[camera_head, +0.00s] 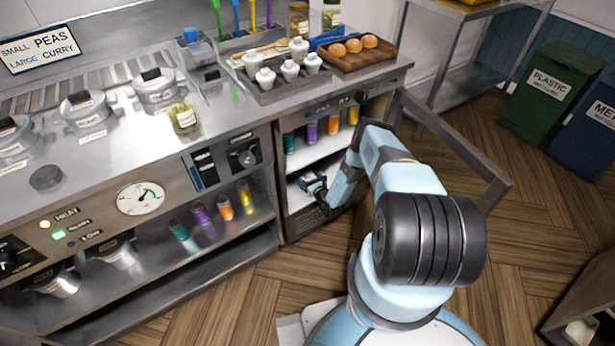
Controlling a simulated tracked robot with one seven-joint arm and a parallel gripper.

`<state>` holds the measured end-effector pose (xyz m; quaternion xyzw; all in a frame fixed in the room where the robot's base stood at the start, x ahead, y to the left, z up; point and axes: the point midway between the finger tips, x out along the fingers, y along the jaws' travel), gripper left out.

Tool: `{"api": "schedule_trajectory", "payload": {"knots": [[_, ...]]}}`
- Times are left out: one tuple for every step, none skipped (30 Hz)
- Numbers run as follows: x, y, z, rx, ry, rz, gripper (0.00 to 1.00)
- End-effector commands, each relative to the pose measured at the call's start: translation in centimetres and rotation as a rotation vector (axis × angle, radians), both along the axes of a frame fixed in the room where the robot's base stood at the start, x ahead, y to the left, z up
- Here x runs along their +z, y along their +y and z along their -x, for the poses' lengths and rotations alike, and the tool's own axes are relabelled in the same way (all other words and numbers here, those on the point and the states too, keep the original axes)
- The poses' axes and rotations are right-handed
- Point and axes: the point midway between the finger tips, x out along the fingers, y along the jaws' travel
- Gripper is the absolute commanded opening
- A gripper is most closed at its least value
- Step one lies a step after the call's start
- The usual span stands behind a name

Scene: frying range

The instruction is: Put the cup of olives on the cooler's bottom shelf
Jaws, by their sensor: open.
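The cooler (278,190) is the cabinet under the right end of the counter. Its door (450,135) stands open to the right. My arm reaches in through the opening. My gripper (309,184) is open, low in the cooler over the bottom shelf (295,200). It is small and partly in shadow, and I cannot make out a cup between its fingers. I cannot tell for sure which thing is the cup of olives. A glass container with greenish contents and a pale label (184,118) stands on the counter, apart from my gripper.
Teal, purple, orange and yellow containers (311,131) line the cooler's upper shelf. Similar ones (201,213) stand on the open shelf to the left. White lidded pots (290,70) and a wooden tray of round brown food (378,57) sit above. Bins (550,85) stand at right.

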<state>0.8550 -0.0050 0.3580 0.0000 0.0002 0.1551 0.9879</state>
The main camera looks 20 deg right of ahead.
Motion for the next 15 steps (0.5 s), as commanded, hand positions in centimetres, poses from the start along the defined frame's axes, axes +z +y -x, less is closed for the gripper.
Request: {"api": "schedule_trajectory", "payload": {"knots": [[0.1, 0.0, 0.0, 0.0, 0.0, 0.0, 0.95], [0.1, 0.0, 0.0, 0.0, 0.0, 0.0, 0.95], [0.1, -0.1, 0.2, -0.001, 0.001, 0.0, 0.95], [0.1, -0.2, 0.4, -0.002, 0.001, 0.0, 0.95], [0.1, -0.4, 0.7, -0.002, 0.001, 0.0, 0.95], [0.1, -0.5, 1.2, -0.003, 0.001, -0.001, 0.95], [0.1, -0.6, 1.6, -0.003, 0.002, -0.002, 0.95], [0.1, -0.8, 2.1, -0.003, 0.002, -0.002, 0.95], [0.1, -1.1, 2.7, -0.004, 0.003, -0.001, 0.95], [0.1, -1.2, 3.3, -0.004, 0.003, -0.001, 0.95], [0.1, -1.5, 3.9, -0.004, 0.003, -0.001, 0.95], [0.1, -1.7, 4.7, -0.004, 0.003, -0.002, 0.95], [0.1, -1.9, 5.2, -0.004, 0.003, -0.001, 0.95], [0.1, -2.1, 5.8, -0.004, 0.003, -0.001, 0.95], [0.1, -2.3, 6.5, -0.004, 0.003, -0.002, 0.95]]}}
